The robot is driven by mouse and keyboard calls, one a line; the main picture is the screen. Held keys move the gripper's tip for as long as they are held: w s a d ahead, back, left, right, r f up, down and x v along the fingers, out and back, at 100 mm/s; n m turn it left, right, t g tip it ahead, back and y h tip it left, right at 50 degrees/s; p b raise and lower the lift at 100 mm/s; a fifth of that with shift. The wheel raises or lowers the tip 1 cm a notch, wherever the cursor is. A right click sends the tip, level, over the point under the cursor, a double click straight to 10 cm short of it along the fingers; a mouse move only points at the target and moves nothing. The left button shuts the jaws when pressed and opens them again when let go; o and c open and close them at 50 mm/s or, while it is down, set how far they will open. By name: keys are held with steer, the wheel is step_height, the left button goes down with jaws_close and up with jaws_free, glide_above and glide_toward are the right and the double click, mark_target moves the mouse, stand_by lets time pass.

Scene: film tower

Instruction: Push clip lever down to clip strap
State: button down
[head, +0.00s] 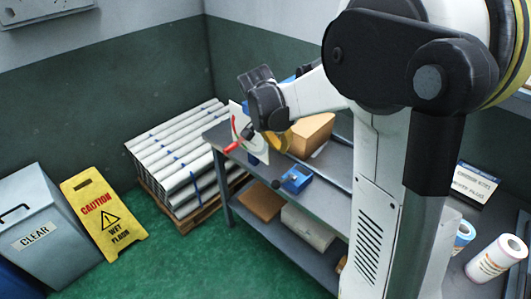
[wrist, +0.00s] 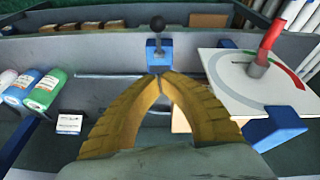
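The clip lever has a black ball knob (wrist: 157,23) on a short stem and a blue base (wrist: 160,53). In the wrist view it is just beyond my fingertips, with the knob at the far end. In the head view the blue base (head: 296,179) is on the grey bench and the knob (head: 276,184) sticks out to its left. My gripper (wrist: 160,77) has yellow ribbed fingers with tips together and nothing seen between them. In the head view its yellow fingers (head: 284,140) show partly behind my arm. I cannot tell whether it touches the base. I cannot make out the strap.
A white dial plate (wrist: 236,85) with a red-handled lever (wrist: 270,38) stands close right of my fingers, on a blue stand (wrist: 268,127). A cardboard box (head: 312,130) is on the bench. White and green rolls (wrist: 45,90) lie left. Green floor before the bench is clear.

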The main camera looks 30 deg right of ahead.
steer(key=shift+w+d+f, duration=0.1)
steer(key=shift+d, duration=0.05)
steer(key=b, duration=0.3)
glide_above(284, 180)
steer(key=w+d, duration=0.1)
steer(key=d, duration=0.1)
steer(key=f, duration=0.9)
steer(key=shift+w+a, duration=0.15)
steer(key=shift+a, duration=0.1)
steer(key=shift+s+a+f+b, duration=0.15)
steer(key=shift+s+a+f, duration=0.15)
steer(key=shift+a+f, duration=0.25)
steer(key=shift+s+a+f+b, duration=0.15)
steer(key=shift+s+a+f, duration=0.15)
steer(key=shift+a+f, duration=0.2)
steer(key=shift+s+a+f, duration=0.25)
steer(key=shift+a, duration=0.05)
steer(key=shift+f, duration=0.1)
steer(key=shift+s+a+f+h+b, duration=0.15)
steer(key=shift+a+h+b, duration=0.1)
steer(key=shift+h+b, duration=0.25)
